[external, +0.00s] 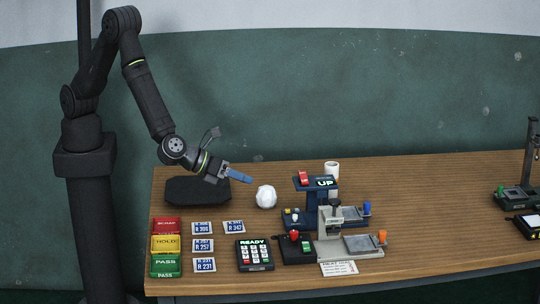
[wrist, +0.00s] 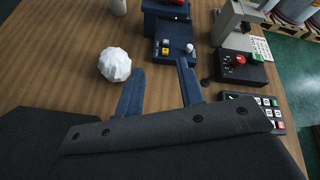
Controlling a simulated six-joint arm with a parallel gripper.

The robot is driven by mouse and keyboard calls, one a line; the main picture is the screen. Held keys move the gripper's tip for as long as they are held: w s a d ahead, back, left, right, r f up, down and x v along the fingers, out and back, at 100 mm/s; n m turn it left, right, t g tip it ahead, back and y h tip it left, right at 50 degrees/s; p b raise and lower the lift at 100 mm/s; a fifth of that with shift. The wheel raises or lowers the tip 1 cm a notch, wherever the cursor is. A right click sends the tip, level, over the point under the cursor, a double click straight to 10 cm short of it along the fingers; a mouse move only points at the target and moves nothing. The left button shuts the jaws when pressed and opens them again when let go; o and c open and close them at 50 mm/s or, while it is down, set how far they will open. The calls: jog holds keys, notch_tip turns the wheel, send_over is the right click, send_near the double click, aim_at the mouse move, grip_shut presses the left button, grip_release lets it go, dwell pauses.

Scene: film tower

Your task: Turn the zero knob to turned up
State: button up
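My gripper (external: 238,174) is over the back left of the table, pointing right. In the wrist view its two blue fingers (wrist: 158,84) are apart with nothing between them. No knob in view is readably labelled zero. A blue device (wrist: 172,29) with an "UP" sign (external: 325,182) stands right of my gripper. Its base carries a small white knob (wrist: 189,48) beside yellow and white buttons. A blue knob (external: 367,207) is at its right end. A grey device (external: 331,217) in front has an orange knob (external: 382,236). My gripper touches none of these.
A white crumpled ball (external: 266,196) lies between my gripper and the blue device. A white mug (external: 331,170) stands behind. A black control box (external: 295,247) with a red knob, a "READY" keypad (external: 254,255), cards and coloured trays (external: 165,244) fill the front. The right-centre table is clear.

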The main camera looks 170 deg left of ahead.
jog(key=w+d+f+m+t, duration=0.1)
jog(key=w+d+m+t, duration=0.1)
jog(key=d+m+t, duration=0.3)
jog(key=m+g, duration=0.2)
send_near(294, 215)
jog(key=x, duration=0.7)
jog(key=shift+a+f, duration=0.2)
jog(key=shift+a, duration=0.05)
grip_shut()
